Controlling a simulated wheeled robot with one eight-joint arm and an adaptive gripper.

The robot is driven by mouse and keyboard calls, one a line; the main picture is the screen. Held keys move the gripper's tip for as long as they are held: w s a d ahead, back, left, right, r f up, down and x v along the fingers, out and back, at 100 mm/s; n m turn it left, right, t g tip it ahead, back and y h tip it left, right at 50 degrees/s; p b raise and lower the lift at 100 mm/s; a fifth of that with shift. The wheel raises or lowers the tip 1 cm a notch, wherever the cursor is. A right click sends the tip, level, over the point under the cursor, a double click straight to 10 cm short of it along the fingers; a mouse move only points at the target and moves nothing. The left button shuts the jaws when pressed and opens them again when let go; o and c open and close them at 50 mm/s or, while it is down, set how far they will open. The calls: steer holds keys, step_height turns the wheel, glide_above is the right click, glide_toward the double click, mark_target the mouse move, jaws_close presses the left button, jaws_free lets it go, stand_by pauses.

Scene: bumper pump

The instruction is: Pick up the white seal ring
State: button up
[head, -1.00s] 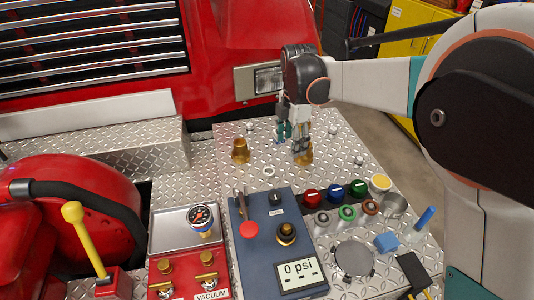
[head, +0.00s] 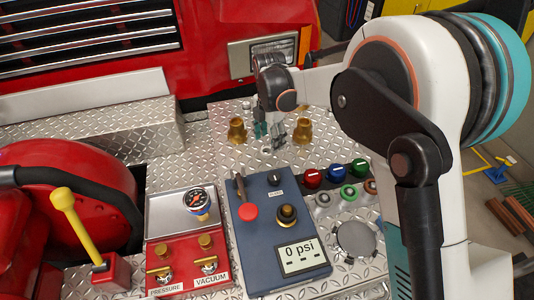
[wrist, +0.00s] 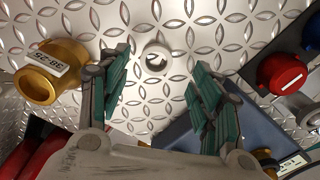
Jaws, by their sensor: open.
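The white seal ring (wrist: 156,71) lies flat on the diamond-plate deck (wrist: 230,25). In the wrist view it is between the two teal-padded fingertips and beyond them, with clear gaps on both sides. My gripper (wrist: 159,60) is open and empty, pointing down at the deck. In the head view my gripper (head: 270,139) is over the deck between two brass fittings, and the ring is too small or covered there to make out surely.
A brass fitting (wrist: 40,85) with a label is close to the left finger. Another brass fitting (head: 303,131) stands to the right. A blue panel (head: 258,232) with a gauge display is in front. Red, blue and green caps (head: 336,173) sit at the right.

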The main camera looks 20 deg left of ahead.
mark_target(268, 150)
steer(key=f, duration=0.1)
steer(key=f+b, duration=0.1)
steer(key=f, duration=0.2)
steer(key=shift+a+f, duration=0.25)
steer(key=c, duration=0.9)
steer(key=shift+o, duration=0.2)
steer(key=shift+r, duration=0.15)
